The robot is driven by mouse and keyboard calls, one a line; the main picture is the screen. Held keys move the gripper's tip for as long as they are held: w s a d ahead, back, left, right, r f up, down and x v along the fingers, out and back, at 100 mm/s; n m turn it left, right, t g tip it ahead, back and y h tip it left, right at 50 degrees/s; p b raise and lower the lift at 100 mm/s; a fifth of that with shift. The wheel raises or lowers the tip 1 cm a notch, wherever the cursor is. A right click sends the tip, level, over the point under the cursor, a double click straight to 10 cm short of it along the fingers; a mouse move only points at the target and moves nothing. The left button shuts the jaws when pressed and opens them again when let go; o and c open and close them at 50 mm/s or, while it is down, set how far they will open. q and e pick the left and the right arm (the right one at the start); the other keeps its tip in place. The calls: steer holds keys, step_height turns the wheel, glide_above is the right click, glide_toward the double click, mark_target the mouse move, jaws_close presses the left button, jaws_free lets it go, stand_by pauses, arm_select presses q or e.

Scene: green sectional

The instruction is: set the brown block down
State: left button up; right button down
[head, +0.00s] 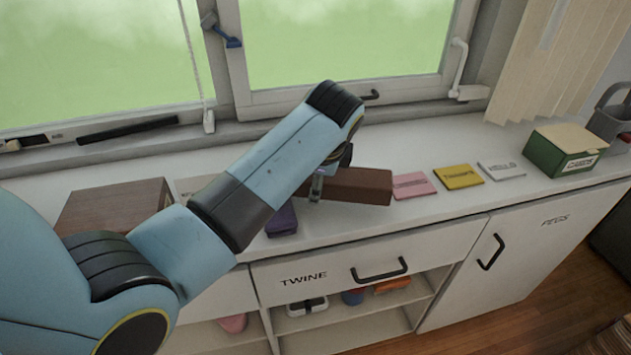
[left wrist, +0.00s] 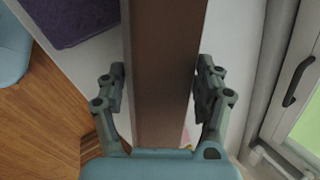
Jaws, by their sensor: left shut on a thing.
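The brown block (head: 352,187) is a long bar above or on the white counter under the window. My left gripper (head: 318,186) is shut on it, and my arm hides part of the gripper. In the left wrist view the brown block (left wrist: 164,75) runs lengthwise between the two fingers of the left gripper (left wrist: 161,88). I cannot tell whether the block touches the counter. My right gripper is in neither view.
A purple block (head: 283,220) is close left of the bar, and pink (head: 413,185), yellow (head: 458,177) and white (head: 502,170) labelled squares lie to its right. A green box (head: 563,151) stands further right. A brown wooden box (head: 112,208) is at left.

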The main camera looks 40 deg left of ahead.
arm_select(q)
steer(key=shift+f, duration=0.3)
steer(key=o, duration=1)
steer(key=shift+r, duration=0.1)
